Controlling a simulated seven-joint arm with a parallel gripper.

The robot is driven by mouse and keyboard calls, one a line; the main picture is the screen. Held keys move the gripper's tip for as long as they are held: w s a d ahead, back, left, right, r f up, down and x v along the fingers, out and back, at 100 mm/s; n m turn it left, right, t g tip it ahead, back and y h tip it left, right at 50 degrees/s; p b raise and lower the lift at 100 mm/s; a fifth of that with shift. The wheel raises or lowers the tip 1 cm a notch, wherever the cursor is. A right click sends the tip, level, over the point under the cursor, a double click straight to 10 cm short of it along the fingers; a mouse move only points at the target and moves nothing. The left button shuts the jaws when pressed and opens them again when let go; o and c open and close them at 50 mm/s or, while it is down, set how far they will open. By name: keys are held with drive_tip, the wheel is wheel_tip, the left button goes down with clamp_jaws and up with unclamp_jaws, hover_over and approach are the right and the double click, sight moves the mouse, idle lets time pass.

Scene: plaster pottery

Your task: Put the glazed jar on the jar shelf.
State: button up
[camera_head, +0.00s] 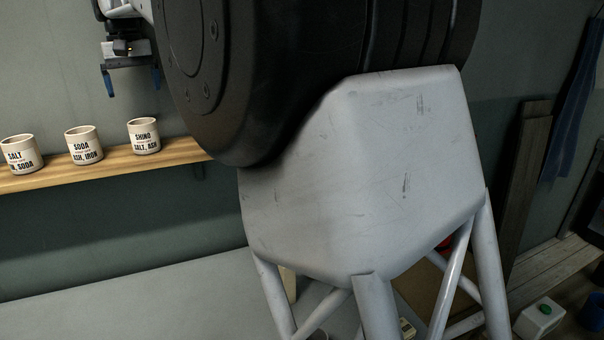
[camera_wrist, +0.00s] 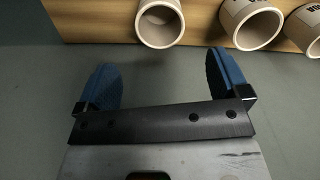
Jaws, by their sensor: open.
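Several labelled cream jars appear, and I cannot tell whether one is the glazed jar. A wooden shelf (camera_head: 108,167) on the wall at left bears three in a spaced row: one marked salt and soda (camera_head: 20,154), one marked soda, ash, iron (camera_head: 84,146), one marked shino, salt, ash (camera_head: 144,137). My gripper (camera_head: 133,84) hangs above the shino jar, apart from it, open and empty. The wrist view shows its blue fingers (camera_wrist: 163,80) spread with nothing between them. Upright jar mouths (camera_wrist: 160,24) and the shelf (camera_wrist: 98,20) lie at that view's top.
My large arm body and pale stand hide the middle of the head view. A grey surface (camera_head: 140,300) runs below the shelf and its visible part is bare. A white box with a green button (camera_head: 540,316) stands at lower right. A blue cloth (camera_head: 575,110) hangs at far right.

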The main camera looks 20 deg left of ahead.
drive_tip(key=w+d+m, duration=0.1)
drive_tip(key=w+d, duration=0.4)
drive_tip(key=d, duration=0.7)
drive_tip(key=w+d+m, duration=0.2)
drive_tip(key=w+d, duration=0.2)
drive_tip(key=d, duration=0.9)
drive_tip(key=d+f+m+t, duration=0.1)
drive_tip(key=d+f, duration=0.1)
drive_tip(key=d, duration=1)
drive_tip(key=d+f+m, duration=0.2)
drive_tip(key=d+f, duration=0.1)
drive_tip(key=d, duration=1)
drive_tip(key=s+d+f+m, duration=0.1)
drive_tip(key=s+d+f, duration=0.25)
drive_tip(key=d, duration=0.35)
drive_tip(key=s+d+f+m+t, duration=0.1)
drive_tip(key=s+d+f, duration=0.1)
drive_tip(key=s+d, duration=0.3)
drive_tip(key=s+d+f+m, duration=0.1)
drive_tip(key=s+d+f, duration=0.15)
drive_tip(key=d, duration=0.55)
drive_tip(key=s+d+f+m, duration=0.2)
drive_tip(key=s+d+f, duration=1)
drive_tip(key=s, duration=0.3)
drive_tip(key=shift+d+f+m+t, duration=0.15)
drive_tip(key=shift+f+m+t, duration=0.2)
drive_tip(key=shift+f, duration=0.5)
